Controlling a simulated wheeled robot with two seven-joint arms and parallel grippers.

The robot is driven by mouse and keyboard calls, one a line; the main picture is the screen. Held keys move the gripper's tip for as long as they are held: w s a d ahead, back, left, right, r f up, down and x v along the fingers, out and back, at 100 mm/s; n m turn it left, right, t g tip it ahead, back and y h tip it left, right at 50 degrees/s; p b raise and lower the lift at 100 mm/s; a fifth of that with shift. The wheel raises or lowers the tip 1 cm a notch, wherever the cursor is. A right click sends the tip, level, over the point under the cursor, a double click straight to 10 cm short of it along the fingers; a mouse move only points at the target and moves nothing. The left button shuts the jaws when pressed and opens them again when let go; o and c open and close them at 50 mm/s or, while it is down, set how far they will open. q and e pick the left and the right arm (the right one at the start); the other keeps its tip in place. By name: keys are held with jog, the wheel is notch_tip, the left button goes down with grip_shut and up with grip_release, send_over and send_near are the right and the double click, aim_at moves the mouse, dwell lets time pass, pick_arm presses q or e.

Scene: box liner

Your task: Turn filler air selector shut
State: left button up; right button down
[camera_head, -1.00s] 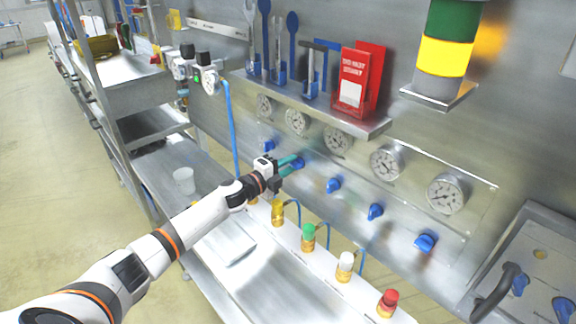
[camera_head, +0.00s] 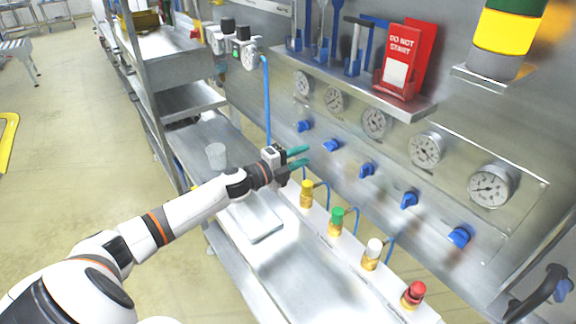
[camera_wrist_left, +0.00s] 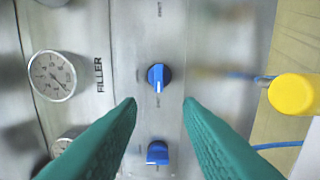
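The filler air selector looks to be the blue knob (camera_wrist_left: 159,77) beside the FILLER lettering in the left wrist view; its grip ridge runs up and down that picture. The small lettering around it is too blurred to read. In the head view it appears to be the second blue knob (camera_head: 332,146) from the left on the steel panel. My left gripper (camera_head: 306,157) is open and empty, its green fingers pointing at the panel and standing apart from that knob. The fingers also show in the left wrist view (camera_wrist_left: 160,104), one on each side below the knob.
More blue knobs (camera_head: 367,170) run along the panel under round gauges (camera_head: 374,122). A second knob (camera_wrist_left: 157,152) shows between the fingers in the wrist view. Below are coloured-cap fittings (camera_head: 337,219) with blue hoses. A shelf with tools and a red sign (camera_head: 401,62) is above.

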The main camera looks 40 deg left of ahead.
pick_arm(q)
jog(key=shift+b+v, duration=0.45)
jog(key=shift+v, duration=1.65)
jog(key=shift+d, duration=0.1)
